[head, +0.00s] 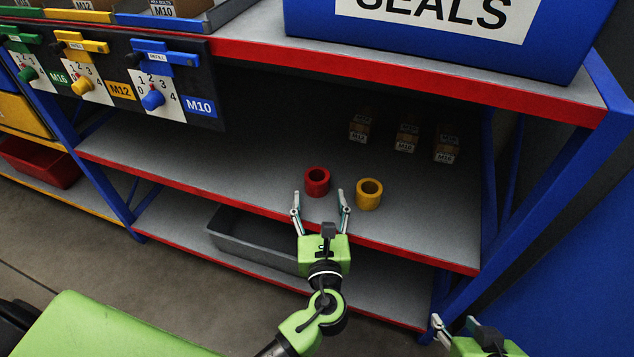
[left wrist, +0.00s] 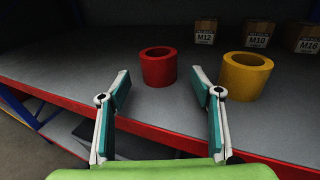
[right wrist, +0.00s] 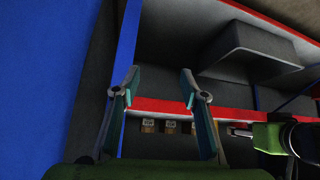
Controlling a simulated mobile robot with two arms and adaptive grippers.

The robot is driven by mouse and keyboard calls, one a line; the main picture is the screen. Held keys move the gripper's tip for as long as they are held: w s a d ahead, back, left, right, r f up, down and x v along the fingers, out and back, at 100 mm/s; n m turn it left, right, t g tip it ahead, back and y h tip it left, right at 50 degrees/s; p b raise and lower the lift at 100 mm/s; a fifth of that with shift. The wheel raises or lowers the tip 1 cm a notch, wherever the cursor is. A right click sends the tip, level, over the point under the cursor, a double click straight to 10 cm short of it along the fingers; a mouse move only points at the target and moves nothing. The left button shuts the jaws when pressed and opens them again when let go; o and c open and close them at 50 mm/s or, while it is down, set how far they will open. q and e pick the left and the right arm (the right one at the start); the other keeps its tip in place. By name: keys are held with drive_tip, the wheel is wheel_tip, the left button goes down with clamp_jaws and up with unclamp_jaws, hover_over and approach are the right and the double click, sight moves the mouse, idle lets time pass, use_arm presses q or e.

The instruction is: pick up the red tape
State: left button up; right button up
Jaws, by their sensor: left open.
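The red tape (head: 317,188) is a thick ring lying flat near the front edge of the middle shelf. It also shows in the left wrist view (left wrist: 158,74), just beyond the gap between my fingers. My left gripper (head: 319,197) is open and empty at the shelf's front edge, its fingers pointing at the tape without enclosing it. My right gripper (right wrist: 159,76) is open and empty, away from the tape; in the head view it is partly cut off at the lower right.
A yellow tape ring (head: 369,196) stands close to the right of the red one. Several small labelled boxes (head: 405,140) sit further back. A red-edged shelf (head: 420,78) with a blue SEALS bin (head: 430,45) is above. A grey bin (head: 250,243) is below.

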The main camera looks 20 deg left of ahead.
sight(318, 188)
use_arm(q)
drive_tip(key=x, duration=0.3)
drive_tip(key=shift+w+a+b, duration=0.15)
drive_tip(key=shift+b, duration=0.2)
drive_tip(key=shift+w+a, duration=0.1)
drive_tip(key=shift+w, duration=0.25)
drive_tip(key=shift+r, duration=0.1)
drive_tip(key=c, duration=1.2)
drive_tip(key=shift+c, duration=0.2)
use_arm(e)
drive_tip(key=w+r+t, duration=0.1)
drive_tip(key=w+a+r, duration=0.1)
drive_tip(key=w, duration=0.1)
drive_tip(key=w+r+t, duration=0.1)
drive_tip(key=shift+w+a+r+t+y, duration=0.15)
drive_tip(key=shift+a+t+y, duration=0.15)
drive_tip(key=shift+y, duration=0.1)
use_arm(q)
drive_tip(key=shift+r, duration=0.15)
use_arm(e)
drive_tip(key=shift+d, duration=0.1)
